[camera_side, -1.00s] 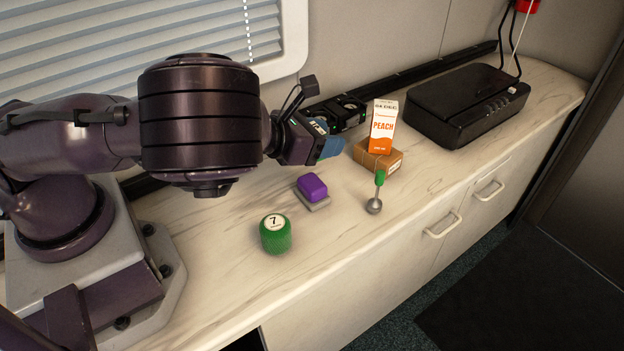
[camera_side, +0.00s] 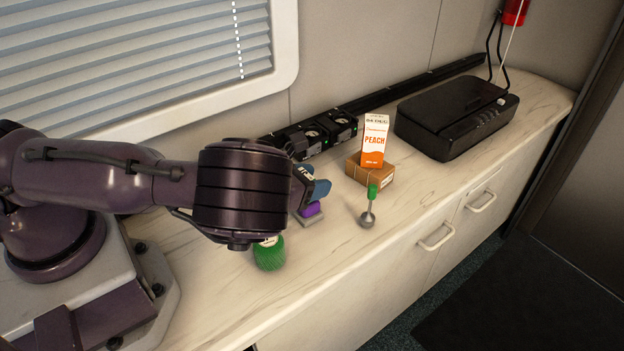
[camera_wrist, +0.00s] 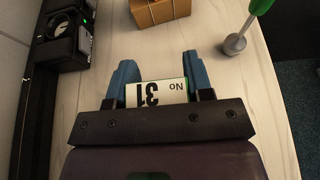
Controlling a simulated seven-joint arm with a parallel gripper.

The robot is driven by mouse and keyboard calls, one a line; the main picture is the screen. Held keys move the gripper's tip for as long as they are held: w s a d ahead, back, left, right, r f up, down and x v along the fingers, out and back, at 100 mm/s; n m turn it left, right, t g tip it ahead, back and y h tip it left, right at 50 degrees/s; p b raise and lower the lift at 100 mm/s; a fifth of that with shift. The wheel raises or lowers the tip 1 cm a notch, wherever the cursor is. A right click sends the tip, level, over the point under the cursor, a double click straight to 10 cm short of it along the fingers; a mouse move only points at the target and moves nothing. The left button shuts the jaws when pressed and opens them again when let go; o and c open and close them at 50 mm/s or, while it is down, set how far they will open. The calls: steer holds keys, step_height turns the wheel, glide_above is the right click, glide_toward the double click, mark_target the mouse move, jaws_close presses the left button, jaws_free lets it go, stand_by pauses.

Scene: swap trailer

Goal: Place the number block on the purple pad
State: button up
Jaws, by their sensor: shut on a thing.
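A block with a white "No 31" label (camera_wrist: 157,93) and a thin green edge sits between the blue fingers of my gripper (camera_wrist: 160,80) in the wrist view. My gripper (camera_side: 316,190) is shut on it and stands at the purple pad in the side view, where the block is mostly hidden. The purple pad (camera_side: 310,211) rests on a small grey plate (camera_side: 311,222), partly covered by the fingers. I cannot tell whether the block touches the pad. The pad is hidden in the wrist view.
A green round object (camera_side: 269,256) stands in front of my arm. A metal ball tool with a green handle (camera_side: 367,219) stands right of the pad.

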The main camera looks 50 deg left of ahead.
steer(key=shift+f, duration=0.2)
steer(key=o, duration=0.9)
steer(key=shift+r, duration=0.15)
